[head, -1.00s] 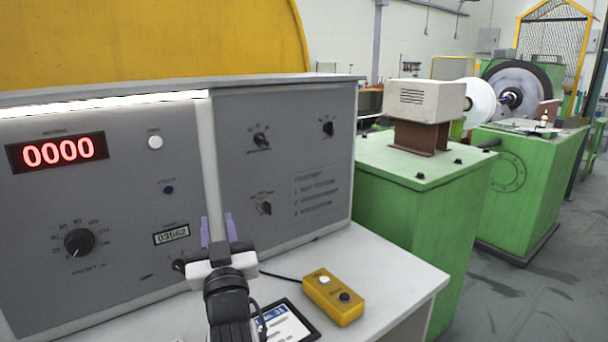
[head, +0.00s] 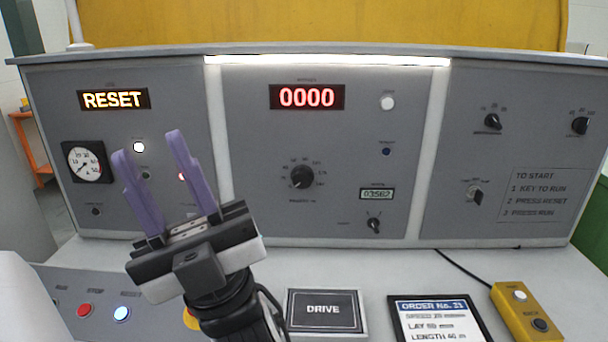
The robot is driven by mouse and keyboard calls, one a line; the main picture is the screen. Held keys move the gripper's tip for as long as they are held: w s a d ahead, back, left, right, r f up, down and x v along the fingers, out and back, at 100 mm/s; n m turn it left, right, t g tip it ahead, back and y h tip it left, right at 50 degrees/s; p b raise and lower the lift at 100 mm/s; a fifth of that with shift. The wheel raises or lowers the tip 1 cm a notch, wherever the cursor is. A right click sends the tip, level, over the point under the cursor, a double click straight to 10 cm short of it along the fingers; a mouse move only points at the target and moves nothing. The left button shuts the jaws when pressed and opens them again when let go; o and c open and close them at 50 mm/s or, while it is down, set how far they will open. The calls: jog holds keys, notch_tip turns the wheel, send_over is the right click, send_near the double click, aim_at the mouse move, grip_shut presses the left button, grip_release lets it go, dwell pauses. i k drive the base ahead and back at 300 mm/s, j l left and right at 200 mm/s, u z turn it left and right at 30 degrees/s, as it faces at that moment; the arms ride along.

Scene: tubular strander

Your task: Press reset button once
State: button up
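An amber display (head: 114,99) reads RESET.
The upright grey console (head: 240,190) carries a red 0000 display (head: 307,97), knobs and a gauge (head: 86,162). A DRIVE plate (head: 324,311), an order tablet (head: 437,318) and a yellow button box (head: 527,312) lie on the desk. A yellow part (head: 188,324) is partly hidden by my arm.

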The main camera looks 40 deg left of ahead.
aim_at(122, 314)
jog(key=u, duration=2.05)
